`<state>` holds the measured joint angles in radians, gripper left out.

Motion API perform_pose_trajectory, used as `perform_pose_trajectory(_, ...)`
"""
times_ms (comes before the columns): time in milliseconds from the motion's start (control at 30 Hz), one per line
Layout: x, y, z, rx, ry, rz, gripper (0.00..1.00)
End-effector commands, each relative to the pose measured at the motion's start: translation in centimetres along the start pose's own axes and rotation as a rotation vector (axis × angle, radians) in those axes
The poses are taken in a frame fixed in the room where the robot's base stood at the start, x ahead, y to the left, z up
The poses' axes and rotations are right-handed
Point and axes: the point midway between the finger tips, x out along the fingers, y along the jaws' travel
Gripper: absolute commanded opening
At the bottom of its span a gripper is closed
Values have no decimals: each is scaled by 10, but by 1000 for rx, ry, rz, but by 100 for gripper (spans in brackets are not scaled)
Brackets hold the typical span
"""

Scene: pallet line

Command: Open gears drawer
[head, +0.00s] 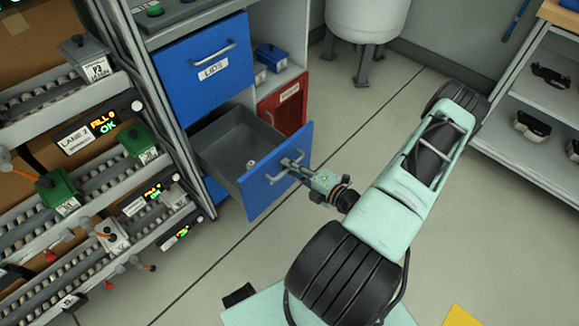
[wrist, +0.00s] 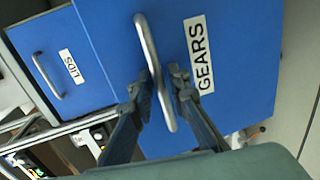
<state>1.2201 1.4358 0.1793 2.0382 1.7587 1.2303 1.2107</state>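The blue gears drawer (head: 276,182) stands pulled well out of the cabinet, and its grey inside shows in the head view. A small pale item (head: 250,163) lies in it near the front. The wrist view shows its blue front with the GEARS label (wrist: 199,55) and its silver bar handle (wrist: 150,50). My gripper (head: 293,166) is at this handle. In the wrist view, the fingers of my gripper (wrist: 160,88) sit close on both sides of the bar and look closed on it.
The blue lids drawer (head: 205,68) above is shut. A red drawer or bin (head: 284,104) is to its right. Roller lanes with green and grey parts (head: 57,188) stand at left. A white tank (head: 366,20) stands behind, and a shelf (head: 540,100) at right. Floor right of the drawer is clear.

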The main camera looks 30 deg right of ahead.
Motion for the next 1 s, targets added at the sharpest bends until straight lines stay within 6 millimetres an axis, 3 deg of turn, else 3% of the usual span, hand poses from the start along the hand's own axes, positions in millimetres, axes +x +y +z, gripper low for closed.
perform_pose_trajectory(300,-49,0,1,0,-4,-1,16)
perform_pose_trajectory(500,-70,0,0,1,-2,-1,16)
perform_pose_trajectory(1000,-73,0,0,1,0,0,16)
